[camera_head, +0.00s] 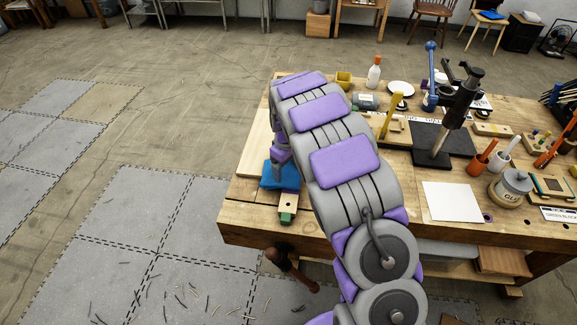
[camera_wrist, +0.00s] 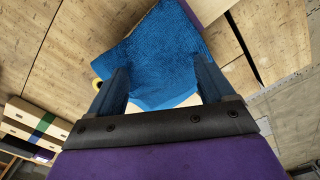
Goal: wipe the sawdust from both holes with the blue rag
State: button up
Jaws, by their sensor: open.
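The blue rag (camera_head: 279,176) lies at the left end of the workbench, partly hidden by my arm. In the head view the gripper is mostly hidden behind my arm. I cannot make out the two holes or any sawdust for sure.
A wooden piece with a green end (camera_head: 288,212) lies beside the rag near the bench's front edge. A black stand (camera_head: 455,110), glue pot (camera_head: 511,186), white sheet (camera_head: 452,202) and cups crowd the bench's right. Cane scraps (camera_head: 185,295) litter the floor mats.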

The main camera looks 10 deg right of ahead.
jog(key=shift+a, duration=0.1)
jog(key=shift+d+f, duration=0.15)
jog(key=shift+d, duration=0.4)
jog(key=shift+f, duration=0.3)
jog(key=shift+a, duration=0.4)
jog(key=c, duration=0.4)
jog(key=shift+d, duration=0.3)
jog(key=c, duration=0.4)
jog(key=shift+c, duration=0.3)
jog(key=shift+a, duration=0.2)
jog(key=c, duration=0.3)
jog(key=shift+d, duration=0.1)
grip_shut()
jog(key=shift+d+r, duration=0.1)
jog(key=shift+d, duration=0.05)
